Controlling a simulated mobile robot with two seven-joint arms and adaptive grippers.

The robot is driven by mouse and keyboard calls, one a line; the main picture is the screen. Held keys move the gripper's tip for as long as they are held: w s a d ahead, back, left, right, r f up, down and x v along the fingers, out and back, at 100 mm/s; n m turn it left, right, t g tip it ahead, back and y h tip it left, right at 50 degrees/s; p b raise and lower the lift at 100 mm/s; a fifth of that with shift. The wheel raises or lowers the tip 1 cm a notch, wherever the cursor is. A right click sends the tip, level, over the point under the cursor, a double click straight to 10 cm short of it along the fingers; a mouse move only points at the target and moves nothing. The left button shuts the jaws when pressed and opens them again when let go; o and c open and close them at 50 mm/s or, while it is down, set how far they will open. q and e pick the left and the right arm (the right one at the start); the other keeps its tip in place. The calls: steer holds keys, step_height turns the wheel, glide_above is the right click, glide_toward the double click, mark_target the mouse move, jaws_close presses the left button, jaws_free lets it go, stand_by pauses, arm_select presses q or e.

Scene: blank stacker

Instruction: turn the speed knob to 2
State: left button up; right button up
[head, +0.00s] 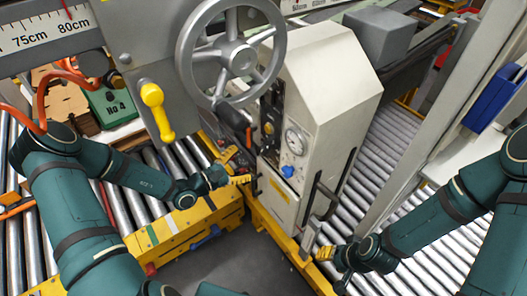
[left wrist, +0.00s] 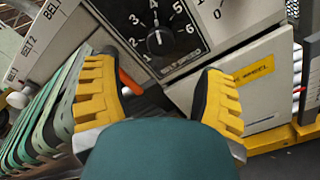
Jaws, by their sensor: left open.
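The speed knob (left wrist: 158,40) is a round black knob on a black dial plate with white numbers, at the top middle of the left wrist view. Which number its mark points to is too small to tell surely. My left gripper (left wrist: 160,72) is open, its yellow-padded fingers spread wide below and to either side of the dial, with nothing between them. In the head view my left gripper (head: 242,180) is left of the cream machine housing (head: 322,75). The knob cannot be made out clearly there. My right gripper (head: 324,252) is beside the housing's lower right; its jaws are unclear.
A large grey handwheel (head: 232,55) and a yellow-handled lever (head: 157,110) are above my left arm. A yellow-framed roller conveyor (head: 185,235) lies below my left arm.

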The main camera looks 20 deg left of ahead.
mark_target(261, 152)
arm_select(q)
steer(key=b+x, duration=0.1)
steer(key=x, duration=0.7)
steer(key=shift+w+d, duration=0.2)
steer(key=c, duration=1.2)
